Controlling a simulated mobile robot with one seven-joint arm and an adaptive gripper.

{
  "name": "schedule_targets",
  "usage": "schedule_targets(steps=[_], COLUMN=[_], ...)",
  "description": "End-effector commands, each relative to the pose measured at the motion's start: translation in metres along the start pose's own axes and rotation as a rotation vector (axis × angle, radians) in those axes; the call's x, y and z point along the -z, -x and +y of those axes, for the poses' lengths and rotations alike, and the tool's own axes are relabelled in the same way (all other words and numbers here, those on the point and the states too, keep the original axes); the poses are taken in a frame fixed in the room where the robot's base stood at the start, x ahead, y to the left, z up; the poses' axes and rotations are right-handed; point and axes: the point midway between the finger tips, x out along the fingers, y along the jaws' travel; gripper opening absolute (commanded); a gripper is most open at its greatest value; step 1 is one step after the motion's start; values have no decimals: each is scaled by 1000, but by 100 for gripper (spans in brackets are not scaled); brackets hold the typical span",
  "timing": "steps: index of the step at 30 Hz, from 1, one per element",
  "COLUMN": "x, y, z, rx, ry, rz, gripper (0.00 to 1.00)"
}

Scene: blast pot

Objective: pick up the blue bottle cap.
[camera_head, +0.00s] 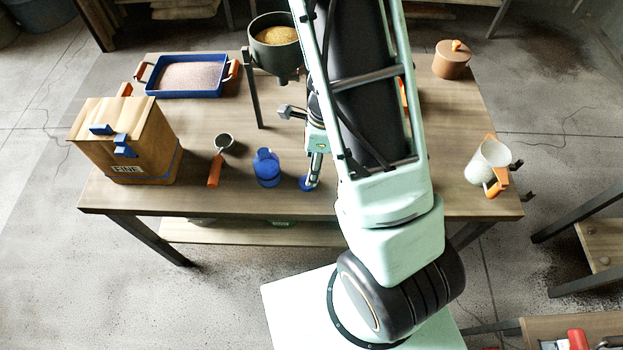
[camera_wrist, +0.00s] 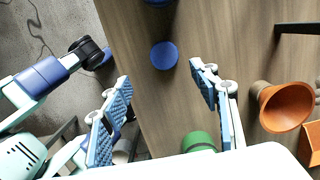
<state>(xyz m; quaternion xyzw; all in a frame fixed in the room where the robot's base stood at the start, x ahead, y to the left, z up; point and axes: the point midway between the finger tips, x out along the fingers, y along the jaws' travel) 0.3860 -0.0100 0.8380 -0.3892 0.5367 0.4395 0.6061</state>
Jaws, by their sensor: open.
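The blue bottle cap (camera_head: 304,184) lies on the table near its front edge, partly covered by my gripper (camera_head: 314,178) in the head view. In the wrist view the cap (camera_wrist: 164,55) is a flat blue disc on the wood. It shows just beyond and between the two spread fingertips of my gripper (camera_wrist: 161,75), which is open and empty. In the head view a blue bottle (camera_head: 267,168) stands upright to the left of the cap.
A small handled cup (camera_head: 224,142), a wooden box (camera_head: 125,145) and a blue tray (camera_head: 188,91) are on the left. A pot on a stand (camera_head: 276,55) is behind. A white mug (camera_head: 489,163) and brown jar (camera_head: 452,62) are on the right. The wrist view shows an orange funnel (camera_wrist: 284,105).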

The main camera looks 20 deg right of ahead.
Motion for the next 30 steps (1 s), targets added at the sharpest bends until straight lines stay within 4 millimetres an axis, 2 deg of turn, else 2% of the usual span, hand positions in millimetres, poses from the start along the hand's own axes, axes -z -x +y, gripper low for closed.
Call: schedule_targets(steps=[1, 3, 11, 19, 23, 29, 30], x=[2, 1, 0, -1, -2, -2, -2], y=[-13, -23, -41, -78, -85, -84, -84], z=[0, 0, -2, -8, -8, -8, -8], rx=[-3, -1, -1, -2, 0, 0, 0], ry=[-2, 0, 0, 0, 1, 2, 2], rz=[2, 1, 1, 0, 1, 0, 0], gripper=[55, 55, 55, 55, 55, 55, 52])
